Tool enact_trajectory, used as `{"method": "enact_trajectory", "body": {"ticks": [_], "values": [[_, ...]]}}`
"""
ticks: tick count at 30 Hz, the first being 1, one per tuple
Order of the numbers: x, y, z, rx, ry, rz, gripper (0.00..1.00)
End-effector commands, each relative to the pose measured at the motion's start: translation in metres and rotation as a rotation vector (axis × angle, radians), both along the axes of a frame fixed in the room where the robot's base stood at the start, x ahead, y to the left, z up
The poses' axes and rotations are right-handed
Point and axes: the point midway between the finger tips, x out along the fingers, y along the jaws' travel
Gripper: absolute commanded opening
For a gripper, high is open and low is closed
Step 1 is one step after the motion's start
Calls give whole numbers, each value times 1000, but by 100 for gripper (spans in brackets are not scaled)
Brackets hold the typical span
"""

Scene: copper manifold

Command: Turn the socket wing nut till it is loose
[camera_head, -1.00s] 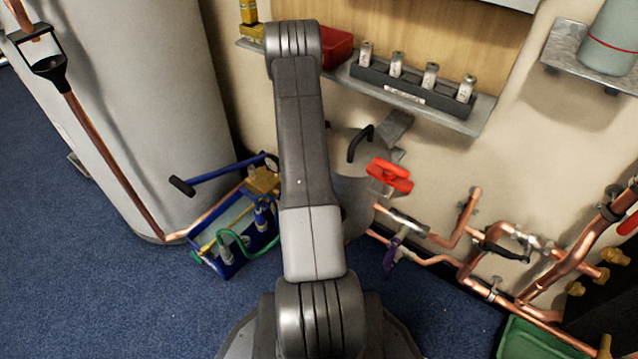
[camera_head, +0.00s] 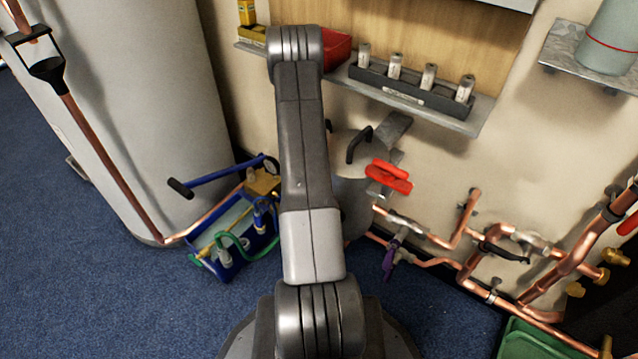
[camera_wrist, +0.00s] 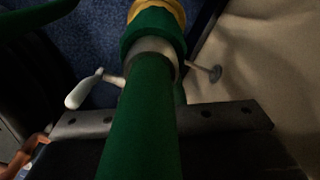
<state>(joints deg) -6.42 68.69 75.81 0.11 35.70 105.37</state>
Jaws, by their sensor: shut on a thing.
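In the wrist view a green round bar (camera_wrist: 145,125) runs up the middle, very close to the camera. Above it are a pale grey collar (camera_wrist: 152,47), a darker green ring and a yellow end (camera_wrist: 170,8). I cannot make out a wing nut for certain. In the head view my arm hides the gripper.
A grey vessel with a black handle (camera_head: 358,142) and a red lever (camera_head: 388,177) stands right of my arm. Copper pipes with a purple-handled valve (camera_head: 392,258) run along the wall. A blue pump kit (camera_head: 225,245) and large cylinder (camera_head: 150,110) stand left. A shelf (camera_head: 480,112) juts out above.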

Motion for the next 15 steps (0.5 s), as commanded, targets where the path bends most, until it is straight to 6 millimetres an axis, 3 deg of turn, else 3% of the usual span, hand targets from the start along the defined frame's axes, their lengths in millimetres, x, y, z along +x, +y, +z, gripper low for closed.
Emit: {"method": "enact_trajectory", "body": {"ticks": [10, 12, 14, 15], "values": [[5, -1, 1, -1, -10, 23, 0], [5, -1, 1, -2, -10, 22, 21], [4, -1, 1, -1, -9, 22, 31], [4, -1, 1, -1, -8, 21, 31]]}}
